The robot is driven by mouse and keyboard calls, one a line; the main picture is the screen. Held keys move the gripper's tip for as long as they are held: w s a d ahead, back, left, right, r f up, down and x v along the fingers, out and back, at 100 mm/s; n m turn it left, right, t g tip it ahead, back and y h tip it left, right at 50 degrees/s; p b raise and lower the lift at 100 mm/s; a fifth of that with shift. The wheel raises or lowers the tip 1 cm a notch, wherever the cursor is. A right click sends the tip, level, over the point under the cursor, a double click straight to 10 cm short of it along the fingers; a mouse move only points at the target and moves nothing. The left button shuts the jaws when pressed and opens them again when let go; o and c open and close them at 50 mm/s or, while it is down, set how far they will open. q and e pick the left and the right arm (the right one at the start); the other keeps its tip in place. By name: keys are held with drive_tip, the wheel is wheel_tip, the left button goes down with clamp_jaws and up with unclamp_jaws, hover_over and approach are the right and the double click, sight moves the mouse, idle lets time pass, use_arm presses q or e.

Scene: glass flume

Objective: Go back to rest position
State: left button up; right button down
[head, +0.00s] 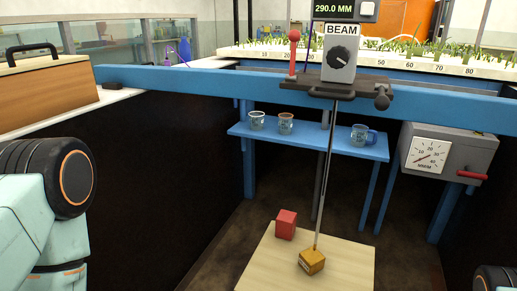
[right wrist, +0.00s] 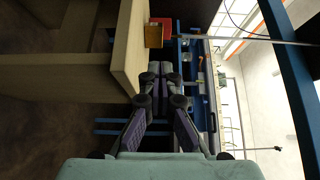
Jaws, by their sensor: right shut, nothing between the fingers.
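My right gripper (right wrist: 160,72) shows in the right wrist view with its fingers together and nothing between them. It is beside the edge of a pale wooden board (right wrist: 128,45), with a yellow block (right wrist: 153,37) and a red block (right wrist: 165,23) beyond the fingertips. I cannot tell if the fingers touch the board. In the head view only a dark joint of my right arm shows at the lower right corner, and its gripper is out of frame. My left arm's links show at the left edge; the left gripper is not in view.
In the head view, the red block (head: 286,224) and brass-coloured block (head: 312,261) sit on the board (head: 345,262), below a thin rod (head: 326,190). A blue beam (head: 200,81) crosses above. A blue shelf (head: 320,148) holds glass cups. A gauge box (head: 447,152) stands right.

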drive_tip(key=s+a+n+g+h+p, duration=0.2)
drive_tip(key=a+n+g+h+p, duration=0.4)
drive_tip(key=a, duration=0.3)
drive_tip(key=s+r+n+g+h, duration=0.1)
drive_tip(key=s+r+n+g, duration=0.1)
drive_tip(key=s, duration=0.4)
drive_tip(key=s+r+n+g+h, duration=0.1)
drive_tip(key=s+r+g, duration=0.2)
drive_tip(key=s+g, duration=0.1)
drive_tip(key=s+r+n+g+h+p, duration=0.1)
drive_tip(key=s+r+n+g, duration=0.1)
drive_tip(key=s, duration=0.5)
drive_tip(key=shift+s+d+r+n+g, duration=0.35)
drive_tip(key=shift+r+g, duration=0.15)
drive_tip(key=shift+g, duration=0.3)
